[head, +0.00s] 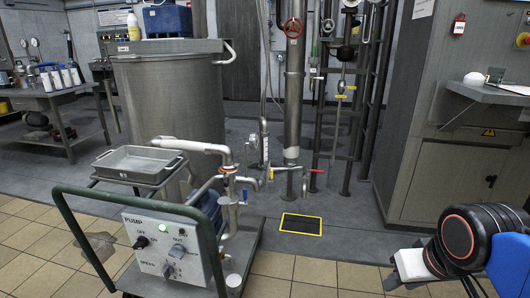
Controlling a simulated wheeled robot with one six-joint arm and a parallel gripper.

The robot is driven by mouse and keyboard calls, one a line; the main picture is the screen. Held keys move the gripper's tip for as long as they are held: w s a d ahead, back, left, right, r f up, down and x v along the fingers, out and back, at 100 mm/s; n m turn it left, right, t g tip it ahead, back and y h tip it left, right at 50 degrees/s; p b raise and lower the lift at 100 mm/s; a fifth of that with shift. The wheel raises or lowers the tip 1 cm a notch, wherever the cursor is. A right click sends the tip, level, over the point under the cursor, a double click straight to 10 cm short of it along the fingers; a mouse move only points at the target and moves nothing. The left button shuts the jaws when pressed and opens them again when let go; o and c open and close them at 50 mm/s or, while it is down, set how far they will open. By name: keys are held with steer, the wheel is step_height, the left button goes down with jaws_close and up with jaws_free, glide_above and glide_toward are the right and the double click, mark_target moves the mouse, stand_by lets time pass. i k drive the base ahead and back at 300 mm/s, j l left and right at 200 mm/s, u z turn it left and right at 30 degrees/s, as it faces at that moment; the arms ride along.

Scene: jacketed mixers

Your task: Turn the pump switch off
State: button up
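The pump switch (140,242) is a small black knob on the upper left of a white control panel marked PUMP (160,262). Small lettering that seems to include OFF is above it; which way the knob points is too small to tell. A green lamp (182,231) glows to its right. The panel is on the front of a green-framed cart (212,245) at lower left. My arm is at the lower right, with a pale end part (411,265), well apart from the panel. Whether my gripper's fingers are open or shut cannot be made out.
A metal tray (139,164) and pipework (228,190) are on the cart. A large steel vessel (170,95) stands behind it. A grey cabinet (455,120) with a shelf is at right. Tiled floor (310,272) lies open between cart and arm. A yellow-edged floor plate (301,224) lies behind.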

mark_target(141, 243)
steer(key=u, duration=1.4)
